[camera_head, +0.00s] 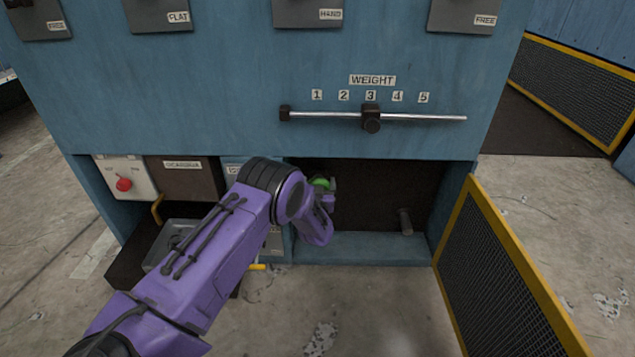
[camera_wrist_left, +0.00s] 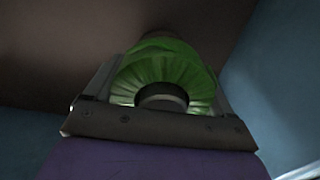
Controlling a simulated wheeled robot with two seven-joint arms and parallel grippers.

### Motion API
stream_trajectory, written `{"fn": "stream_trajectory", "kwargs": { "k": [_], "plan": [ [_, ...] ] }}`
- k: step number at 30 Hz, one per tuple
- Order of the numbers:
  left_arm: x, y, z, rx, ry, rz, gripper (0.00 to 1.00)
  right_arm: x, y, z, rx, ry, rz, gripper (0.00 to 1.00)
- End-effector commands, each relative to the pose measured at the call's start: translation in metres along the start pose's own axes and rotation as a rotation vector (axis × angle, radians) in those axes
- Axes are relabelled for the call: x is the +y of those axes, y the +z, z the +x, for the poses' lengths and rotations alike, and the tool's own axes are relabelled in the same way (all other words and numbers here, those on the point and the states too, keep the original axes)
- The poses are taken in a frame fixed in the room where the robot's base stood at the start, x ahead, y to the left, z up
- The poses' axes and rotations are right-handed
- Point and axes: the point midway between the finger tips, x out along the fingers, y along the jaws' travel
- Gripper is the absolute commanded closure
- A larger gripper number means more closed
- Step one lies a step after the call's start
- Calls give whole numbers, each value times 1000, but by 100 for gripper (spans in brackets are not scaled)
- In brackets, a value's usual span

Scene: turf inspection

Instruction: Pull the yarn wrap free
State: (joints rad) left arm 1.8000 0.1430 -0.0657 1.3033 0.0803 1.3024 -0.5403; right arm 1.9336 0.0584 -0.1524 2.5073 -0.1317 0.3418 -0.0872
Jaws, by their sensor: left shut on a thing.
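The yarn wrap is green. In the head view the green yarn wrap (camera_head: 321,183) shows as a small patch at my left gripper (camera_head: 328,190), inside the open dark bay of the blue machine. In the left wrist view the yarn wrap (camera_wrist_left: 195,70) is a ribbed green ring around a dark round core (camera_wrist_left: 161,97). My left gripper (camera_wrist_left: 160,95) has one finger on each side of it and is shut on it. Most of the wrap's far side is hidden. My right gripper is not in view.
The bay has a blue sill (camera_head: 360,248) and a dark peg (camera_head: 405,222) at its right. A yellow-framed mesh door (camera_head: 500,275) stands open at the right. A weight rail (camera_head: 430,118) with a slider (camera_head: 371,118) runs above. An open drawer (camera_head: 140,262) juts out at lower left.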

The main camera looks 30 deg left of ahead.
Motion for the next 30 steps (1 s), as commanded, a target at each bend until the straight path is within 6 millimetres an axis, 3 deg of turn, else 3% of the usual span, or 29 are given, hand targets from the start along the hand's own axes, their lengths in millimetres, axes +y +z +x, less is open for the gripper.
{"fn": "stream_trajectory", "kwargs": {
  "k": [30],
  "plan": [
    [-1, -2, -36, 1, -1, 0, 47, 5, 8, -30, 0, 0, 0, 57]
  ]
}}
